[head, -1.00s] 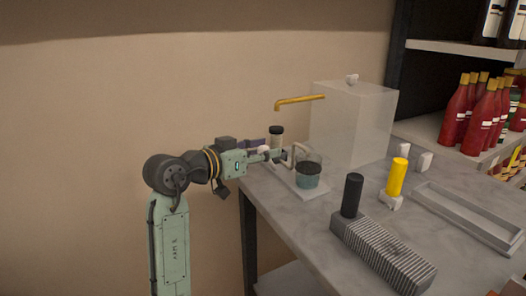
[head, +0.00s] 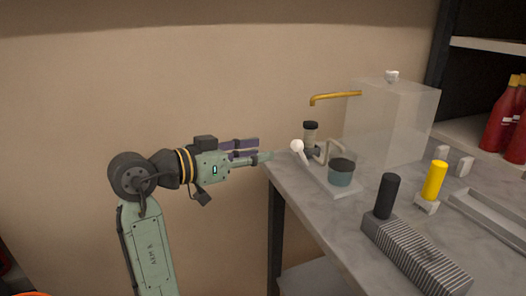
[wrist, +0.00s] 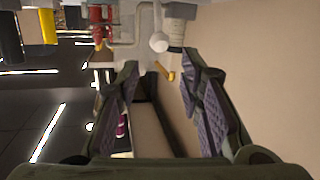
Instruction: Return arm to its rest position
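My gripper (head: 262,150) is at the left of the grey table, near its left end, with its fingers pointing right. In the wrist view my gripper (wrist: 160,82) is open, with the purple finger pads well apart and nothing between them. A lever with a white ball knob (head: 297,146) stands on a white base on the table, just right of the fingertips and apart from them. The white knob also shows in the wrist view (wrist: 159,42), beyond the fingertips.
A black handle (head: 387,196) and a yellow handle (head: 434,181) stand farther right. The space left of the table is open beside the wall.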

